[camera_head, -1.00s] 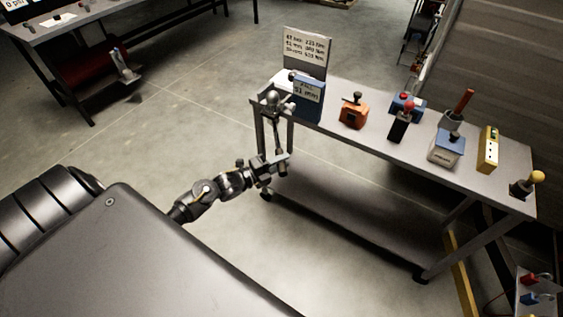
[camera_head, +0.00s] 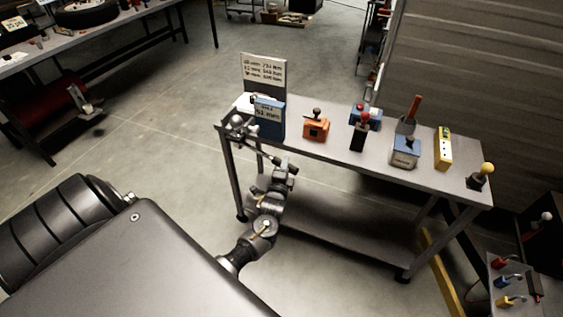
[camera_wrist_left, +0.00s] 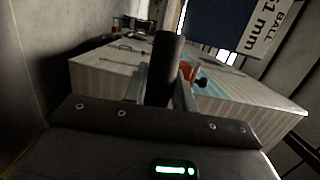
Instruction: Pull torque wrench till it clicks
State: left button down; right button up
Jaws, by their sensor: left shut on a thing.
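The torque wrench (camera_head: 258,150) sits at the left end of the grey bench, its head on a round metal fitting (camera_head: 238,126) at the bench edge. Its shaft points down and right, out past the front edge. My left gripper (camera_head: 284,168) is shut on the handle end. In the left wrist view the dark round handle (camera_wrist_left: 165,68) stands upright between the fingers and hides part of the bench behind it. My right gripper is not in view.
A blue block labelled 51 mm (camera_head: 269,122) and a sign plate (camera_head: 264,72) stand behind the fitting. An orange block (camera_head: 316,129), a blue-white box (camera_head: 405,152) and a yellow block (camera_head: 443,150) stand along the bench (camera_head: 345,160). Open floor lies to the left.

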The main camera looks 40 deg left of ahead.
pick_arm(q)
jog(key=shift+w+a+n+g+y, duration=0.1)
jog(key=shift+w+n+g+y, duration=0.25)
jog(key=shift+w+y, duration=0.35)
jog(key=shift+w+n+b, duration=0.25)
jog(key=shift+w+b, duration=0.1)
jog(key=shift+w, duration=0.1)
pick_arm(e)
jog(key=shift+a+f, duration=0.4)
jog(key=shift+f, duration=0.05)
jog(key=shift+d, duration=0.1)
pick_arm(q)
jog(key=c, duration=1.1)
grip_release()
jog(key=shift+c, duration=0.2)
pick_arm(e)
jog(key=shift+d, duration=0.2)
pick_arm(q)
jog(key=v, duration=1)
jog(key=shift+s+d, duration=0.25)
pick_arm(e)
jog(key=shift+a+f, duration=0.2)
